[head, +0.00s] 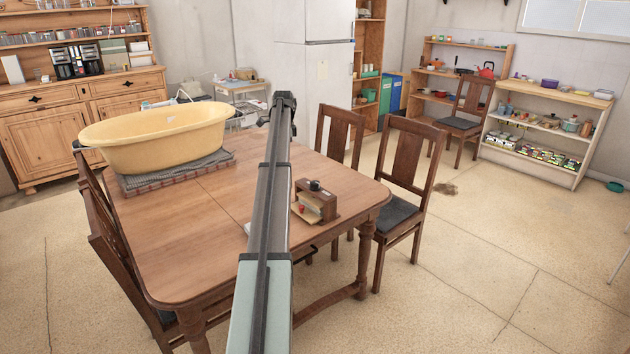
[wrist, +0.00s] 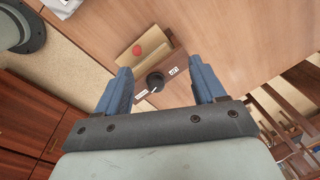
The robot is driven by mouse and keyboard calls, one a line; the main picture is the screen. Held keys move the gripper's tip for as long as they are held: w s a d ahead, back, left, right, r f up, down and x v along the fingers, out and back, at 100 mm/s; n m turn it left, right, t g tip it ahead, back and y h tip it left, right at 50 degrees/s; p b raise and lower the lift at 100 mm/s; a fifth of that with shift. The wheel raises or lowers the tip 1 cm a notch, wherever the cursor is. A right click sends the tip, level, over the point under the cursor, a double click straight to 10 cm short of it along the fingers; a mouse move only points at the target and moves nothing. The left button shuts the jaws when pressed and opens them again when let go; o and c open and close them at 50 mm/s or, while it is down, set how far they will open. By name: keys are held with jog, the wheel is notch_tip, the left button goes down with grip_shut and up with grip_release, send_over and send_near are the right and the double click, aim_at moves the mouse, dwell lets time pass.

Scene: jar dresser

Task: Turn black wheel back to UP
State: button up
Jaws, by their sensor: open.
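The black wheel (wrist: 155,82) is a small round knob on a brown wooden box. In the wrist view a small light mark shows at its lower side, away from the white label at its upper right (wrist: 174,71) and near the one at its lower left (wrist: 141,93); the lettering is too small to read surely. The wheel also shows on the box top in the head view (head: 314,186). My gripper (wrist: 160,67) is open and empty, with blue fingers left and right of the wheel in the picture, apart from it. The fingers cannot be made out in the head view.
The wooden box (head: 322,204) with a red button (head: 301,209) sits near the right edge of the wooden table (head: 190,260). A yellow tub (head: 155,140) stands at the back left. Chairs (head: 408,165) stand at the right. My arm crosses the table left of the box.

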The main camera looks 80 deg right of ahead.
aim_at(315, 182)
jog(key=s+d+m+y, duration=0.1)
jog(key=s+d+m, duration=0.15)
jog(key=s, duration=0.95)
jog(key=f, duration=1.3)
jog(key=shift+w+a+f, duration=0.1)
jog(key=shift+w+f, duration=0.1)
jog(key=shift+c, duration=0.3)
jog(key=c, duration=1)
